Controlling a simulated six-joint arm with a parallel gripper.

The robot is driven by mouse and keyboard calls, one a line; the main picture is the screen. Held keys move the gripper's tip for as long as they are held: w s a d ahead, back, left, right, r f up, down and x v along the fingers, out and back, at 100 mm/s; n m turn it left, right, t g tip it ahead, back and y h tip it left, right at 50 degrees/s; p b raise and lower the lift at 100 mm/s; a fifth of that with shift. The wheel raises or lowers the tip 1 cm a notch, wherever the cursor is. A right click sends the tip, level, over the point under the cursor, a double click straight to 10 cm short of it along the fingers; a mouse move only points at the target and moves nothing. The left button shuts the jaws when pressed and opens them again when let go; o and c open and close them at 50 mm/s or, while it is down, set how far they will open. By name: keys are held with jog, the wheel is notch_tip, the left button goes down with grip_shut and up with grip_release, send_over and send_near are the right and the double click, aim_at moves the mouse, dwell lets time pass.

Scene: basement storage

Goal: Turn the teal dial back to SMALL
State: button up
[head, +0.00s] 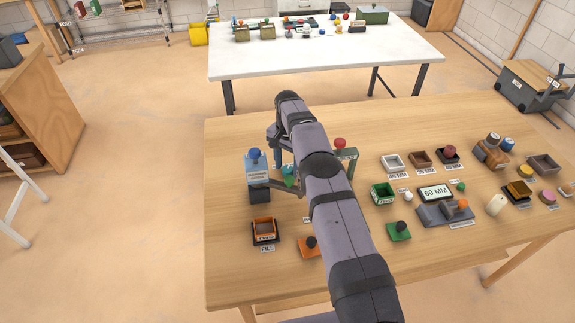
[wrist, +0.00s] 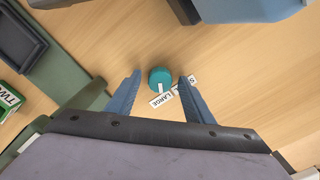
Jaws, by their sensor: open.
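The teal dial (wrist: 160,77) shows in the wrist view, round, with a white pointer mark on its near side. A LARGE label (wrist: 167,99) lies just in front of it and a second label (wrist: 188,85), partly hidden by a finger and starting with S, lies to its right. The pointer seems directed toward the LARGE label. My gripper (wrist: 155,92) is open, its two blue fingers on either side of the dial and apart from it in the picture. In the head view the teal dial (head: 289,172) is partly hidden by my arm.
A blue-grey dispenser (head: 257,175) with a blue knob stands left of the dial. A green stand with a red ball (head: 340,144) is to the right. An orange tray (head: 264,230) sits in front. Several boxes and a 60 MM display (head: 435,193) fill the table's right side.

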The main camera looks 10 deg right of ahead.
jog(key=c, duration=1.1)
jog(key=shift+o, duration=0.2)
jog(key=shift+n, duration=0.4)
jog(key=shift+n+b, duration=0.55)
jog(key=shift+n, duration=0.35)
jog(key=n, duration=0.9)
jog(key=shift+n, duration=0.3)
jog(key=shift+w+r, duration=0.1)
